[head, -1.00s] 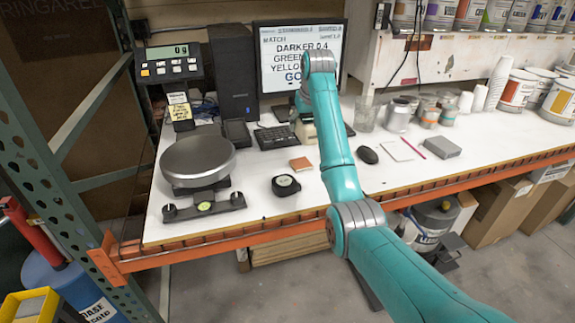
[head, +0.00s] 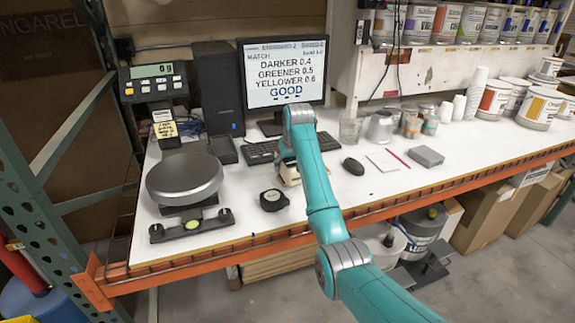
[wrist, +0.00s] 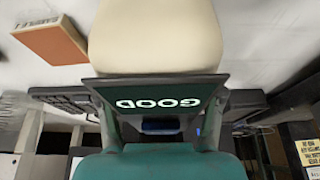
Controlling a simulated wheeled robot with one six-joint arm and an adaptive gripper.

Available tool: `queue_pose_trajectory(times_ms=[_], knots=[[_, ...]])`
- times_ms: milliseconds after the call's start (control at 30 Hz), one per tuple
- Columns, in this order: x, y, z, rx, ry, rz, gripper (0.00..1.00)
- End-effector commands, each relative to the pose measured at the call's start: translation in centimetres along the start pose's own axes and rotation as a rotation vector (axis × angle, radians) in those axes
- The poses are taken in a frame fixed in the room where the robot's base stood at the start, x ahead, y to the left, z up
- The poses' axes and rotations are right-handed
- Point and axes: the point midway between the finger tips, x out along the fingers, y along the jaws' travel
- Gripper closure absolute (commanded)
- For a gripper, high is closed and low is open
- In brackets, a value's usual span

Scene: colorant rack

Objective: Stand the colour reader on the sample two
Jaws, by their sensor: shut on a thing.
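The colour reader (wrist: 155,40) is a pale cream body with a dark screen reading GOOD, upside down in the wrist view. My gripper (wrist: 160,128) is shut on it. In the head view the reader (head: 288,173) shows low over the bench, partly behind my arm; I cannot tell whether it touches anything beneath. An orange-brown sample card (wrist: 52,42) lies beside the reader in the wrist view, apart from it in the picture; its label number is hard to read. I cannot make out what lies under the reader.
The keyboard (head: 262,152) and monitor (head: 285,75) stand behind. A mouse (head: 353,166), paper (head: 382,161), a pencil and a grey block (head: 426,156) lie to the right.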

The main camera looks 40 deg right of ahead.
Motion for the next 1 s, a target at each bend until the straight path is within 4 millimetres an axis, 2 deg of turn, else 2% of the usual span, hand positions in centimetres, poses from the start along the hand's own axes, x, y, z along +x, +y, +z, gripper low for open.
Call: queue_pose_trajectory(times_ms=[233, 267, 300, 367, 767, 867, 1000], knots=[[0.1, 0.0, 0.0, 0.000, 0.003, 0.000, 1.00], [0.2, 0.0, 0.1, 0.000, 0.000, 0.000, 0.32], [0.2, 0.0, 0.1, 0.000, 0.000, 0.000, 0.22], [0.2, 0.0, 0.1, 0.000, 0.000, 0.000, 0.09], [-0.2, 0.0, -0.1, 0.000, 0.001, 0.000, 0.09], [-1.1, 0.0, -0.1, 0.000, 0.003, 0.000, 0.09], [-3.6, 0.0, -0.1, 0.000, 0.004, 0.000, 0.09]])
